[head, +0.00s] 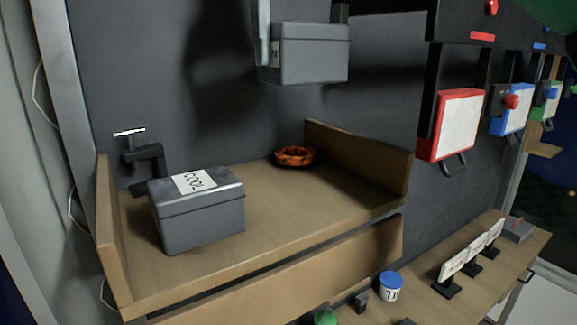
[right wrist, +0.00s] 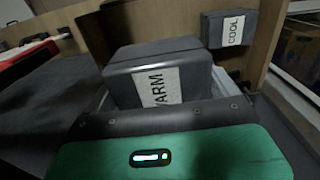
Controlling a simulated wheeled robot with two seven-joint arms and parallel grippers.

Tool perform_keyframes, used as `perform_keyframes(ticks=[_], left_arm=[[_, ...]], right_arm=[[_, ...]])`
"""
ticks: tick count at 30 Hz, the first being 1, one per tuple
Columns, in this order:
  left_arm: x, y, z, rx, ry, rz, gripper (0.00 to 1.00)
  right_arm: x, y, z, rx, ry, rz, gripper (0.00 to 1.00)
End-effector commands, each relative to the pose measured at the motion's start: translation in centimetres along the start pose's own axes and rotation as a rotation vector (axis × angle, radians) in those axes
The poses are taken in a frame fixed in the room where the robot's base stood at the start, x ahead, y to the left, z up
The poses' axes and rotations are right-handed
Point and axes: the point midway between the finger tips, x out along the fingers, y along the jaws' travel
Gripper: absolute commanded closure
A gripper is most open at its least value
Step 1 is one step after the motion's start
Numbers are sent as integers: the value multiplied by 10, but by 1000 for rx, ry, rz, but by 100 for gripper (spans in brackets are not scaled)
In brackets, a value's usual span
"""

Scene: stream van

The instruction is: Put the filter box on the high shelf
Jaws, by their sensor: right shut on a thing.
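A grey lidded filter box (head: 310,52) hangs in the air at the top of the head view. My right gripper (head: 301,20) is shut on it, with fingers at its two sides. In the right wrist view this box (right wrist: 188,68) has a white label reading "WARM". Below it is a raised wooden shelf (head: 255,215) with side boards. A second grey box (head: 205,222), labelled "COOL", stands at the shelf's left front; it also shows in the right wrist view (right wrist: 215,30). The held box is apart from the shelf. My left gripper is not in view.
A brown-orange ring-shaped thing (head: 294,156) lies at the shelf's back right. A black clamp (head: 148,162) is at its left end. The shelf's middle is bare. Red (head: 459,125) and blue (head: 513,110) framed panels hang right. A blue-lidded jar (head: 390,287) stands on the lower worktop.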

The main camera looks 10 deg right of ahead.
Motion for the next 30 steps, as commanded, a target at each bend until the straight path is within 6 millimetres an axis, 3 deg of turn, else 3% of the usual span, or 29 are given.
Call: perform_keyframes(ticks=[1, 7, 15, 30], left_arm=[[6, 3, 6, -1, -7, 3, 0], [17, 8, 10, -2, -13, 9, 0], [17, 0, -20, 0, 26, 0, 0], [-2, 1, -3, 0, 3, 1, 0]], right_arm=[[17, 1, -1, -4, -8, -3, 38], [60, 1, 0, -4, -6, -3, 38], [110, 1, 0, -3, -4, -2, 38], [164, 0, 0, -1, -2, 0, 38]])
